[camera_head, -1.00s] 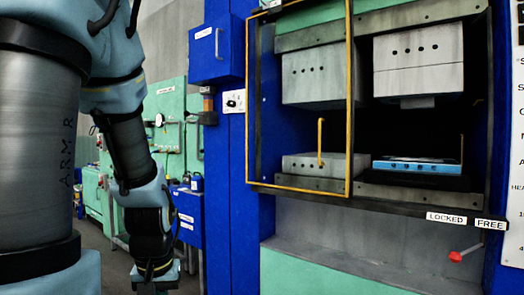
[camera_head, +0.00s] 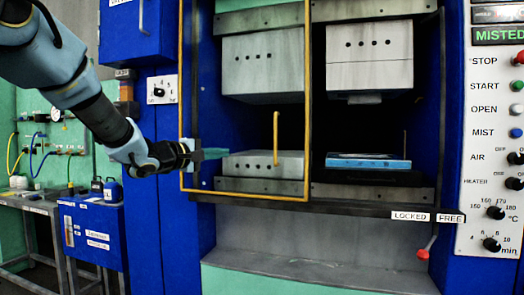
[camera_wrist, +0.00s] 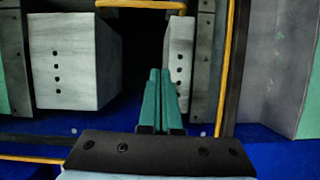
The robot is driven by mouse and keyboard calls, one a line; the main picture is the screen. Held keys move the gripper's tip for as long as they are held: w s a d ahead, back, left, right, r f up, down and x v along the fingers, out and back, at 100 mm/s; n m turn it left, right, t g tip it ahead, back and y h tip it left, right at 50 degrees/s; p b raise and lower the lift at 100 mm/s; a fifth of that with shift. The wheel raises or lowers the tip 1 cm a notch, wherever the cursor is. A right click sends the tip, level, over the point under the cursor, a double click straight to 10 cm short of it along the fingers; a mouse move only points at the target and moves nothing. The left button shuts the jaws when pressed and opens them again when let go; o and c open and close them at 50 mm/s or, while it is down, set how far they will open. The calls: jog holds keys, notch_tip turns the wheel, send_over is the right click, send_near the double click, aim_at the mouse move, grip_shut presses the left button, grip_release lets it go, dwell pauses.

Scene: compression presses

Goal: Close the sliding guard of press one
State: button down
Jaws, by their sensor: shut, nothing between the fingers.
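The sliding guard (camera_head: 307,90) of the press is a yellow frame across the left half of the press opening. Its yellow upright handle (camera_head: 276,138) stands in front of the lower left block. The right half of the opening is uncovered. My gripper (camera_head: 226,153) is at the guard's left side, its green fingers pointing right towards the handle, a short way left of it. In the wrist view the fingers (camera_wrist: 166,72) are together with nothing held. A yellow bar (camera_wrist: 226,70) of the guard runs right of them. I cannot tell whether the fingers touch the guard.
A blue tray-like plate (camera_head: 368,161) lies on the right lower platen. Labels LOCKED (camera_head: 411,216) and FREE (camera_head: 450,217) sit on the lower rail, with a red-knobbed lever (camera_head: 427,248) below. A control panel (camera_head: 490,140) reads MISTED. A bench (camera_head: 30,205) stands at left.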

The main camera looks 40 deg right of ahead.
jog(key=s+d+g, duration=0.1)
jog(key=s+d, duration=0.1)
jog(key=p, duration=0.2)
send_near(267, 149)
jog(key=d, duration=0.2)
jog(key=w+d, duration=0.1)
jog(key=d, duration=0.1)
jog(key=shift+w+d+r, duration=0.1)
jog(key=shift+s+d, duration=0.15)
jog(key=shift+s, duration=0.45)
jog(key=shift+s+d, duration=0.2)
jog(key=shift+s, duration=0.4)
jog(key=shift+s+d+p, duration=0.2)
jog(key=shift+s+p, duration=0.1)
jog(key=shift+s, duration=0.35)
jog(key=shift+s+d, duration=0.25)
jog(key=shift+s, duration=0.2)
jog(key=s+d, duration=0.7)
jog(key=s, duration=0.5)
jog(key=s+d, duration=0.7)
jog(key=s, duration=0.6)
jog(key=s+d, duration=0.7)
jog(key=s, duration=0.6)
jog(key=shift+s, duration=0.2)
